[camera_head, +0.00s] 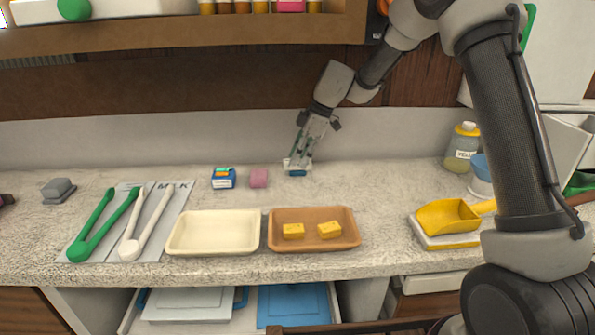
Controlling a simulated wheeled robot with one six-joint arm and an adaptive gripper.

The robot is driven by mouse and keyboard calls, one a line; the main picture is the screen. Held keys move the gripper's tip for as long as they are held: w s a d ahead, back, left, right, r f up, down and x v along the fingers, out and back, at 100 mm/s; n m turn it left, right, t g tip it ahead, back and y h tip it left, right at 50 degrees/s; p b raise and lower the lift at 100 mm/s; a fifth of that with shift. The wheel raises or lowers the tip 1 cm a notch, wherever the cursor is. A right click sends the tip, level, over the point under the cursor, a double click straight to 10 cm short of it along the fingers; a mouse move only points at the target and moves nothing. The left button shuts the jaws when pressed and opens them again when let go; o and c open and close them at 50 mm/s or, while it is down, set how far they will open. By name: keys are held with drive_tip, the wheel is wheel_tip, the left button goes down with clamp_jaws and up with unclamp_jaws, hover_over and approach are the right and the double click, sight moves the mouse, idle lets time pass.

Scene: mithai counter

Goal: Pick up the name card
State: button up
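My gripper (299,162) points down at the back of the counter, near the wall. A small blue and white thing (297,172) shows at its fingertips, low over or on the counter. It is mostly covered by the fingers, and I cannot tell if they are closed on it. I cannot make out for sure which thing is the name card. To the left of my gripper stand a pink block (259,177) and a small blue box with a coloured label (223,178).
A cream tray (214,250) and a brown tray (315,247) with two yellow sweets lie in front. Green and white tongs (104,226) lie left. A yellow scoop (447,216) and a bottle (462,148) stand right. A shelf (180,35) hangs above.

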drive_tip(key=shift+x, duration=0.95)
drive_tip(key=shift+a, duration=0.1)
drive_tip(key=shift+c, duration=0.4)
drive_tip(key=shift+r, duration=0.1)
clamp_jaws()
